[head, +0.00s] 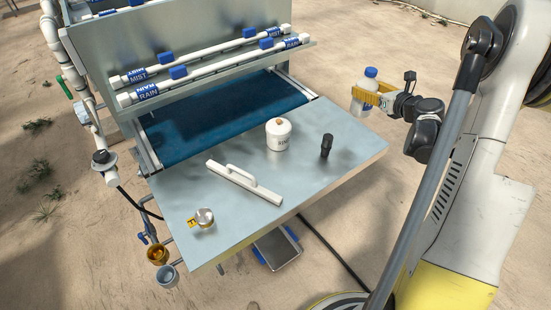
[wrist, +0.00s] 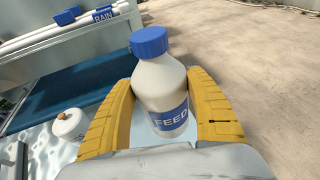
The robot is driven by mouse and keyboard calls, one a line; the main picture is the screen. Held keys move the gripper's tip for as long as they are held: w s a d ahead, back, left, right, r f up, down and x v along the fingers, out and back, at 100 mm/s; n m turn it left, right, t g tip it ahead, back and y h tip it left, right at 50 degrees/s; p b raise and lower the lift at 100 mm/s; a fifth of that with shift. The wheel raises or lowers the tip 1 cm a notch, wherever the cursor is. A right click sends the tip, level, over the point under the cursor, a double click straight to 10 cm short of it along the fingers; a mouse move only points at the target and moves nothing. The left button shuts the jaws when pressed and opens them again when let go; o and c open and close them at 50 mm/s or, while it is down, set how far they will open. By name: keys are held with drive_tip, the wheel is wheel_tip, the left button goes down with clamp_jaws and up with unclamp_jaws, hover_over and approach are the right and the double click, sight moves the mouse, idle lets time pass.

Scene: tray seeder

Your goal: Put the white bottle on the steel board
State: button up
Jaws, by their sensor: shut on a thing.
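The white bottle (wrist: 158,85) has a blue cap and a blue label reading FEED. It is upright between the yellow fingers of my gripper (wrist: 165,110), which is shut on it. In the head view the bottle (head: 367,90) is held in the air beyond the right edge of the steel board, and my gripper (head: 369,96) shows around it. The steel board (head: 325,185) is the flat grey metal top at the front of the seeder.
On the board stand a white canister (head: 279,137), a black object (head: 326,146), a white handled float (head: 243,184) and a small metal tin (head: 205,217) by a yellow tag. Free room lies at the board's right and front. Pipes labelled MIST and RAIN (head: 215,68) run behind.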

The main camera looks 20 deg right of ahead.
drive_tip(key=w+a+f+b, duration=0.6)
drive_tip(key=w+f, duration=0.3)
drive_tip(key=f, duration=0.2)
drive_tip(key=shift+a, duration=0.15)
drive_tip(key=shift+r, duration=0.1)
drive_tip(key=shift+b, duration=0.35)
drive_tip(key=o, duration=1.4)
